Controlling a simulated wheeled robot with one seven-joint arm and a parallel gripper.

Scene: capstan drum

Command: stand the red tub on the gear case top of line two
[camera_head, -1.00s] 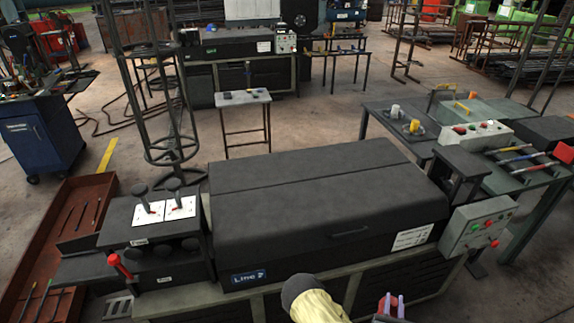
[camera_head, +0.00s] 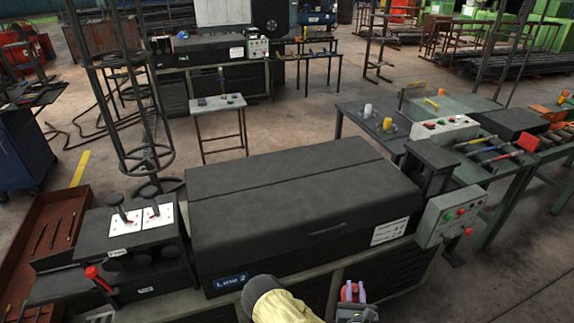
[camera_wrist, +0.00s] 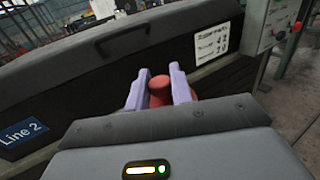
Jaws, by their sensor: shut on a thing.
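The red tub (camera_wrist: 159,92) is between the two pale purple fingers of my gripper (camera_wrist: 158,88) in the wrist view. Its lower part is hidden behind the gripper body. In the head view my gripper (camera_head: 353,291) is at the bottom, in front of the line two machine, with a bit of red between its fingers. The machine's wide dark cover (camera_head: 300,200) has a flat top, a front handle and a blue "Line 2" label (camera_head: 230,282). Its top is bare. A lower dark case (camera_head: 130,232) with two levers stands at its left. No readable label names the gear case.
A grey control box (camera_head: 450,217) with buttons sticks out at the cover's right end. A red-handled lever (camera_head: 98,278) is at the front left. A wire stand (camera_head: 150,150) rises behind the left case. Benches with tools (camera_head: 497,152) stand at the right.

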